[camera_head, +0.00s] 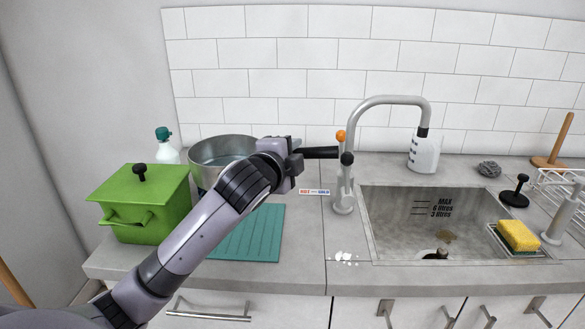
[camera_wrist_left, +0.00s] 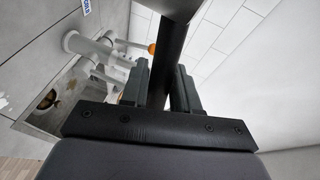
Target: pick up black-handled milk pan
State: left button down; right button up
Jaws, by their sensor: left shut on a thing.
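The milk pan (camera_head: 206,151) is a round grey metal pan at the back left of the counter in the head view. Its black handle (camera_head: 322,152) points right toward the tap. My left gripper (camera_head: 298,154) is shut on the handle. In the left wrist view the handle (camera_wrist_left: 170,55) runs between the two fingers of my left gripper (camera_wrist_left: 163,88). My arm hides the pan's front right part, so I cannot tell whether its base touches the counter. My right gripper is not in view.
A green lidded pot (camera_head: 150,215) stands left, with a teal-capped bottle (camera_head: 164,148) behind. A teal mat (camera_head: 262,235) lies in front. The tap (camera_head: 345,185) is close to the handle's end; the sink (camera_head: 400,235) is right.

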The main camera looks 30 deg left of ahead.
pick_arm(q)
jog(key=shift+r, duration=2.8)
